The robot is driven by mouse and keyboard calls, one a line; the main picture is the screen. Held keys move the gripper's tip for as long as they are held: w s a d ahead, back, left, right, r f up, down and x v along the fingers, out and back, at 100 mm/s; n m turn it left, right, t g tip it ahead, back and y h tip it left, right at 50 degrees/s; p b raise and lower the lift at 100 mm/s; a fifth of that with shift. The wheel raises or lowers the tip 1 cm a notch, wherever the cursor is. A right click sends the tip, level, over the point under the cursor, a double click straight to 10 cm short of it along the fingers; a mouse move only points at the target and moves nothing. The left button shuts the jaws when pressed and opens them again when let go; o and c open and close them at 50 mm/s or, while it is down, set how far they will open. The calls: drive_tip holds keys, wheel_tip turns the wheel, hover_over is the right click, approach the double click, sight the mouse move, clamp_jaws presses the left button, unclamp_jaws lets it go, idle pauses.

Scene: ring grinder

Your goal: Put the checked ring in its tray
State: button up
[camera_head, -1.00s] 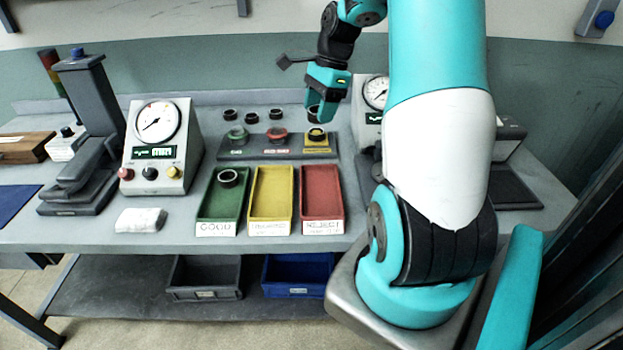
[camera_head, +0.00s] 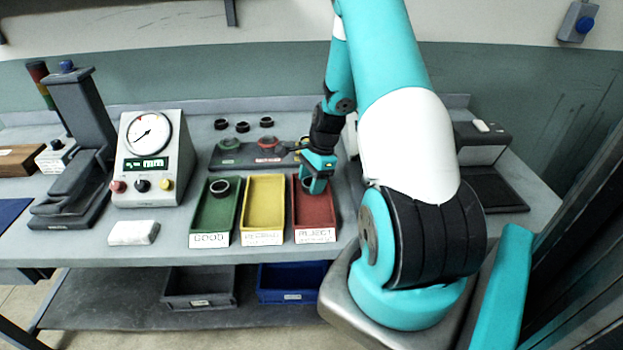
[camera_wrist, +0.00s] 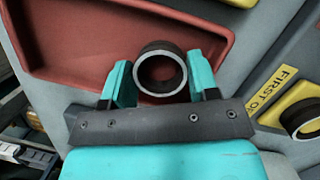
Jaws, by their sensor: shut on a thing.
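My gripper (camera_head: 315,184) is over the red tray (camera_head: 324,212), which is labelled REJECT. It is shut on a dark ring (camera_wrist: 161,72) with a pale end face, held between the two teal fingers in the wrist view. The wrist view also shows the red tray (camera_wrist: 60,50) behind the ring. I cannot tell whether the ring touches the tray floor. The yellow tray (camera_head: 264,203) beside it is empty. The green tray (camera_head: 203,222), labelled GOOD, holds one dark ring (camera_head: 220,187).
Several dark rings (camera_head: 242,127) stand at the back of the bench. In front of them is a dark rack (camera_head: 247,156) with green, red and yellow places. A gauge box (camera_head: 150,165) and a white cloth (camera_head: 133,232) are to the left.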

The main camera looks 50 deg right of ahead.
drive_tip(key=shift+f, duration=0.2)
drive_tip(key=o, duration=0.8)
drive_tip(key=shift+c, duration=0.2)
drive_tip(key=shift+r, duration=0.1)
